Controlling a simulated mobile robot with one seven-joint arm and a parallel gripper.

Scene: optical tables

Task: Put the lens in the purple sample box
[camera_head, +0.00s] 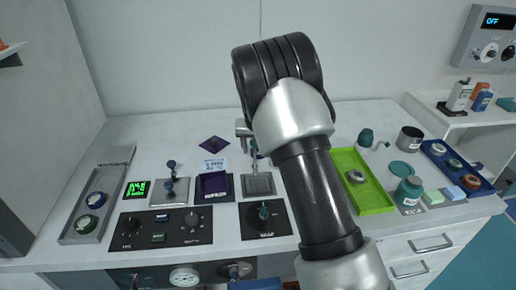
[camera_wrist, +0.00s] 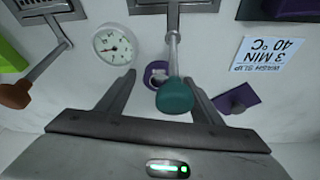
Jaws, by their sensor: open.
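The purple sample box (camera_head: 213,184) stands open-topped on a dark base behind the control panels. A purple corner at the upper right of the wrist view (camera_wrist: 285,8) seems to be the same box. My gripper (camera_wrist: 159,76) is open, its two fingers apart and pointing down at the table. A small purple-rimmed round piece (camera_wrist: 156,72), perhaps the lens, lies between the fingertips, partly hidden by a lever's teal knob (camera_wrist: 174,96). Nothing is gripped. In the head view my arm hides most of the gripper and this spot.
A lever's grey plate (camera_head: 258,185) stands right of the box. A dial gauge (camera_wrist: 113,44) is beside the left finger. A purple diamond-shaped piece (camera_head: 213,144) lies behind the box. A green tray (camera_head: 373,200) and a blue tray (camera_head: 482,187) are at the right.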

